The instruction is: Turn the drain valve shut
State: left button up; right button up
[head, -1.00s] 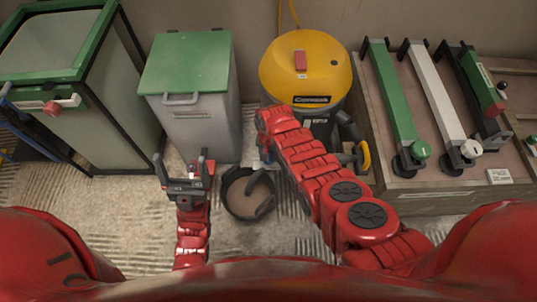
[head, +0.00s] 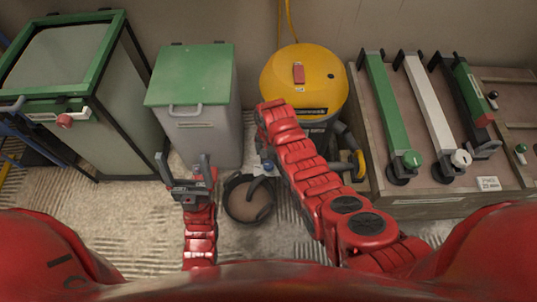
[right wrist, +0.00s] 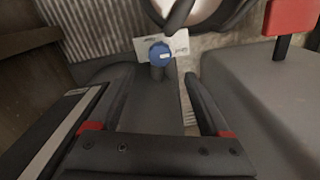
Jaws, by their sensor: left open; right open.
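A round blue knob (right wrist: 160,53), which looks like the drain valve's handle, sits on a dark pipe-like part in the right wrist view. It also shows small in the head view (head: 268,167), just right of the black bucket's (head: 229,207) rim, low by the yellow-topped vacuum (head: 304,80). My right gripper (right wrist: 155,82) is open, its fingers on either side of the dark part, with the knob ahead near the tips. I cannot tell whether they touch. My left gripper (head: 185,165) is open and empty, left of the bucket.
A grey bin with a green lid (head: 190,78) stands behind my left gripper. A green-framed cabinet (head: 75,75) is at far left. A wooden bench (head: 430,202) with green, white and black bars is at right. Bare patterned floor lies in front of the bins.

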notch_tip(320, 180, up, 9)
jog(key=p, duration=0.2)
dwell(0.6)
